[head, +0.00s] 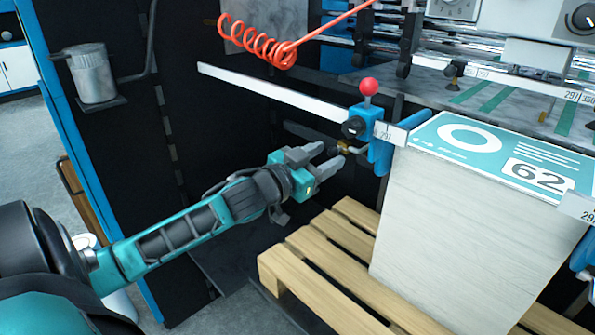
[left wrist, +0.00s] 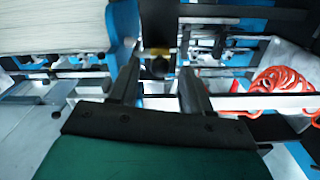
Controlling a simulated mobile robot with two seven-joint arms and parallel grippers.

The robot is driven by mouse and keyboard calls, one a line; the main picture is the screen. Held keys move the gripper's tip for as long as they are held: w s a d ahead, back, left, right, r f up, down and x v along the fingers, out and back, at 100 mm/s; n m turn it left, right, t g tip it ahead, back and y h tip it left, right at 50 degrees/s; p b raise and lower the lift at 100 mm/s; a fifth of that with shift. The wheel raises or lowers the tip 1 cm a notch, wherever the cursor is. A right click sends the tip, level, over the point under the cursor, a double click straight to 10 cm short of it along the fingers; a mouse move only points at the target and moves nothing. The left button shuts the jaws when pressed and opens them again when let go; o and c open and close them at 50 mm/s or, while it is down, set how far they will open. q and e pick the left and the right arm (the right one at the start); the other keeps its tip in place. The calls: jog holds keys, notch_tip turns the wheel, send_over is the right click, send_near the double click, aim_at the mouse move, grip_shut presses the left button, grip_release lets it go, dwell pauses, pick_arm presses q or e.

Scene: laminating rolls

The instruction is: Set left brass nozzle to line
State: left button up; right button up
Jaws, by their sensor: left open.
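The left brass nozzle (head: 345,147) is a small brass and dark fitting on a short pipe below the blue clamp block (head: 367,121), which has a red ball knob (head: 369,87) on top. My left gripper (head: 333,154) is open, with its fingertips close to the nozzle from the left. In the left wrist view, the nozzle's dark round end (left wrist: 159,67) shows beyond and between the open fingers (left wrist: 160,86). I cannot tell whether a finger touches it. My right gripper is not in view.
A pale rail (head: 275,92) runs behind the clamp, with a scale tag (head: 389,133) on it. A tall sheet stack (head: 455,240) with a teal top label stands on a wooden pallet (head: 330,265) to the right. A coiled orange hose (head: 262,42) hangs above.

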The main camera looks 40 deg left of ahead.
pick_arm(q)
jog(key=s, duration=0.7)
jog(key=shift+s+a, duration=0.25)
jog(key=shift+a, duration=0.05)
jog(key=s+d+f+n+g, duration=0.1)
jog(key=s+d+f+g, duration=0.1)
jog(key=f, duration=0.6)
jog(key=s+d+f+g, duration=0.1)
jog(key=s+d+f, duration=0.1)
jog(key=f, duration=0.6)
jog(key=s+d+f+g, duration=0.2)
jog(key=s+d+f, duration=0.2)
jog(key=d+f, duration=0.2)
jog(key=s+d+f+g+h, duration=0.1)
jog(key=s+d+f+g, duration=0.1)
jog(key=s+d+f, duration=0.2)
jog(key=d+f, duration=0.3)
jog(key=d, duration=0.1)
jog(key=shift+s+d+f, duration=0.2)
jog(key=shift+f, duration=0.1)
